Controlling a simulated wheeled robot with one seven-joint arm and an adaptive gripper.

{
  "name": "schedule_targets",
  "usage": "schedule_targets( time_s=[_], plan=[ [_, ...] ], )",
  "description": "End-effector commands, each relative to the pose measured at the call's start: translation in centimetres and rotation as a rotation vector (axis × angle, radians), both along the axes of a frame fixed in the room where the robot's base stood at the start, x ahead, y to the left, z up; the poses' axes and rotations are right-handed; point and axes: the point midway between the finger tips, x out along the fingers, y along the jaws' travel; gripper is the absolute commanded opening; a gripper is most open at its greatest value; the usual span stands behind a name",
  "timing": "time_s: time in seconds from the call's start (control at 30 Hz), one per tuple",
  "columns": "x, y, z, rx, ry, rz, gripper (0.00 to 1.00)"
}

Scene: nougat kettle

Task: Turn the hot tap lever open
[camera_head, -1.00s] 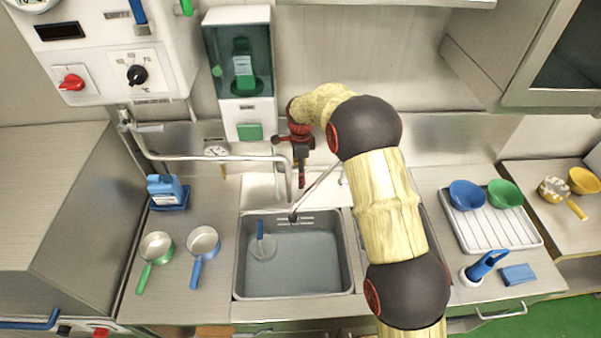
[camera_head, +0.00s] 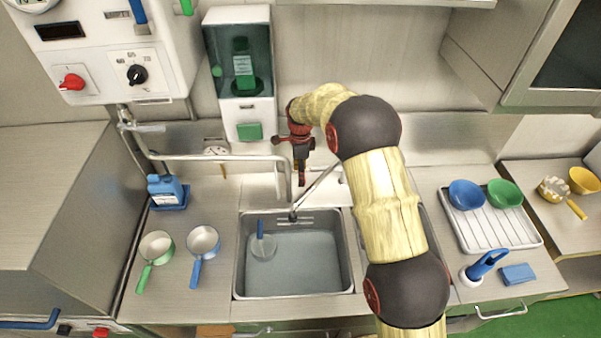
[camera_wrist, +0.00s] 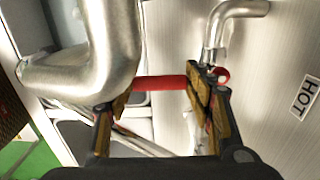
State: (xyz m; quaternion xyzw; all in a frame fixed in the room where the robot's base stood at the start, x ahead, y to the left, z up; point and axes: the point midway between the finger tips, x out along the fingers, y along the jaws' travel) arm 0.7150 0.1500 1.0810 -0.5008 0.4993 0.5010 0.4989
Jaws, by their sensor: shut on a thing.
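The hot tap lever (camera_wrist: 160,83) is a red bar in the wrist view, beside a "HOT" label (camera_wrist: 305,98) on the wall. My gripper (camera_wrist: 158,90) has its two fingers on either side of the red bar and is shut on it. A thick metal pipe (camera_wrist: 110,45) fills the upper left of the wrist view, close to the left finger. In the head view my gripper (camera_head: 301,175) points down at the wall behind the sink, and the lever cannot be made out clearly there.
A long metal spout (camera_head: 220,158) runs in front of the wall, close to my gripper. The sink (camera_head: 290,275) below holds water and a blue-handled strainer. Two pans (camera_head: 157,245) stand at left. A dish rack (camera_head: 490,228) with bowls stands at right.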

Motion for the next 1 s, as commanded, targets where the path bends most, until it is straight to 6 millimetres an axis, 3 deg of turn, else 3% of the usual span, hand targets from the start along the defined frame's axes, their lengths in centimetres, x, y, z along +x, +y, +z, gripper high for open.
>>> schedule_targets(
  time_s=[0.43,1.0],
  plan=[
    [0.1,0.0,0.0,0.0,-0.002,0.0,0.06],
    [0.2,-2.3,0.0,0.0,-0.002,0.263,0.06]
  ],
)
